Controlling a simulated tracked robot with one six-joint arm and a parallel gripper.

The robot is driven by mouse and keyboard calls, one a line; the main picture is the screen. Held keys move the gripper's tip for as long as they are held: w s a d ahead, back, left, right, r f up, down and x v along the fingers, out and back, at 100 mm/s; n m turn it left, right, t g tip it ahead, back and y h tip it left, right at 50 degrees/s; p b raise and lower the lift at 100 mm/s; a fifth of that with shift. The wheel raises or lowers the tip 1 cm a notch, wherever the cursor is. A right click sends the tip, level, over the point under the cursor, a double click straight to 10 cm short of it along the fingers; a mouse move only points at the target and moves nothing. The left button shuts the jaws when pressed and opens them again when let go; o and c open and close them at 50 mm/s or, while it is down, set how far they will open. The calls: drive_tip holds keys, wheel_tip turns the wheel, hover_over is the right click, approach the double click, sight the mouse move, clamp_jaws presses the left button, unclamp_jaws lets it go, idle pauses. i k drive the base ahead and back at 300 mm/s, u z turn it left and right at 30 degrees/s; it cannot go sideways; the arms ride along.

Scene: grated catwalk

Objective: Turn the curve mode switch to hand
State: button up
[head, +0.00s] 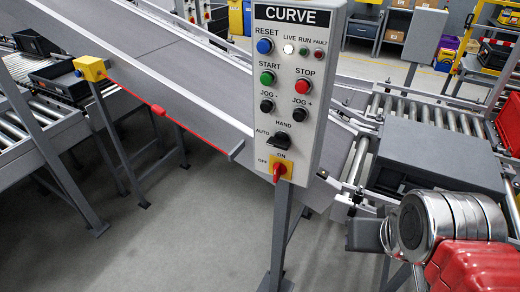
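The grey control panel (298,92) headed CURVE stands on a post in the middle of the head view, facing me. Its mode switch (277,147) is a black selector knob low on the panel, between the JOG buttons and the red rotary switch. AUTO is printed at its upper left and HAND above it at the upper right. The knob appears to lean to the upper left, towards AUTO. Nothing touches it. A metal joint of my arm shows at the lower right, well away from the panel. I cannot make out my gripper's fingers.
A red and yellow ON/OFF switch (281,170) sits just below the knob. A grey belt conveyor (190,65) runs behind the panel. A roller conveyor with a grey box (440,157) stands at right. The floor (200,235) left of the post is clear.

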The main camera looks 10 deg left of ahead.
sight(281, 141)
drive_tip(key=u, duration=3.75)
drive_tip(key=k, duration=0.45)
drive_tip(key=z, duration=0.05)
